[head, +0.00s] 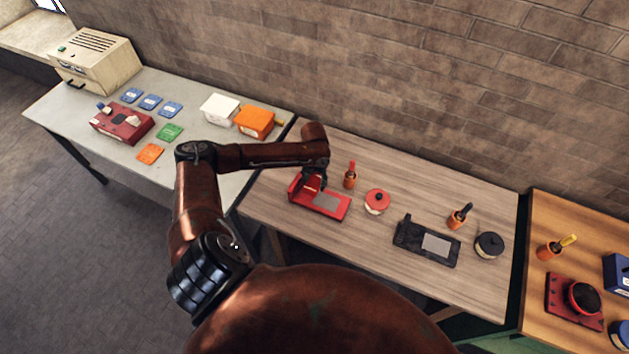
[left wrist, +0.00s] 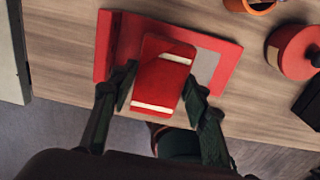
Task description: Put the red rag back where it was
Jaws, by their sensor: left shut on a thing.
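My left gripper (head: 316,180) is over the left end of a red tray with a grey pad (head: 326,202) on the wooden table. In the left wrist view my left gripper (left wrist: 158,90) is shut on the red rag (left wrist: 162,78), a folded red piece with two pale stripes. The rag overlaps the red tray (left wrist: 120,45) and covers part of its grey pad. I cannot tell whether the rag touches the tray. In the head view the fingers mostly hide the rag. My right gripper is not in view.
Right of the red tray stand an orange cup with a red-handled tool (head: 350,181) and a round red-lidded pot (head: 377,203). Further right are a black tray (head: 412,244), another cup (head: 455,219) and a black-lidded pot (head: 489,245). A grey table (head: 190,150) adjoins at left.

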